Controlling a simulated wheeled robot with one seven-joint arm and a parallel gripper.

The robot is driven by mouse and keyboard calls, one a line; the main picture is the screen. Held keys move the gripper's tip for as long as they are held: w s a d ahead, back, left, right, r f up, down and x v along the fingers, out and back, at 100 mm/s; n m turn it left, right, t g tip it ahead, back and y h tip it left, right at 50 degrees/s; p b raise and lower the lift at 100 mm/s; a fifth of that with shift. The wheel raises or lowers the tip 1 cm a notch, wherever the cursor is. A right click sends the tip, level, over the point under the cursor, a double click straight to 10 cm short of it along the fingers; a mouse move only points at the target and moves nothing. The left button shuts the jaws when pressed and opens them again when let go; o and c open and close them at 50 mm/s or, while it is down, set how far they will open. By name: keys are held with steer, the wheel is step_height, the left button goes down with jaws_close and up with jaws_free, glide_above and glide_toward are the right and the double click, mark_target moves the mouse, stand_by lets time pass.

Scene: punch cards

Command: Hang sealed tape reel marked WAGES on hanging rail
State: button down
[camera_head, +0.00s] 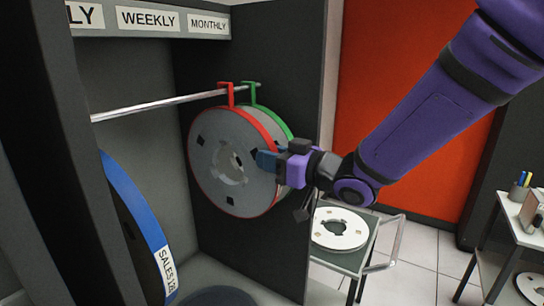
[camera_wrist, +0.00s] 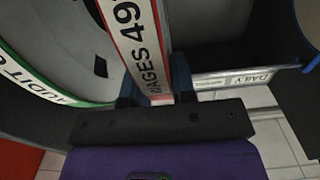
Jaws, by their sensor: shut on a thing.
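The WAGES reel is a grey disc with a red rim (camera_head: 215,160) and a red hook (camera_head: 227,93) on top. My gripper (camera_head: 265,160) is shut on its right edge. In the wrist view its white, red-edged label, reading "WAGES 49" (camera_wrist: 132,40), stands between the blue fingers (camera_wrist: 157,88). The metal hanging rail (camera_head: 160,103) runs across the cabinet. The red hook is at the rail; whether it bears the weight I cannot tell. The reel hangs upright in front of a green-rimmed reel (camera_head: 284,128), mostly hidden, whose green hook (camera_head: 249,92) is near the rail's right end.
The green reel's label reads "AUDIT" (camera_wrist: 35,75). A blue-rimmed SALES reel (camera_head: 140,215) is at the left. Signs include "WEEKLY" (camera_head: 147,19) and "MONTHLY" (camera_head: 208,25). The cabinet's dark side panel (camera_head: 290,60) is close on the right. A trolley (camera_head: 340,258) carries a white reel (camera_head: 340,228).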

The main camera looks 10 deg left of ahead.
steer(key=shift+r, duration=0.1)
steer(key=c, duration=0.9)
jaws_free()
steer(key=shift+o, duration=0.2)
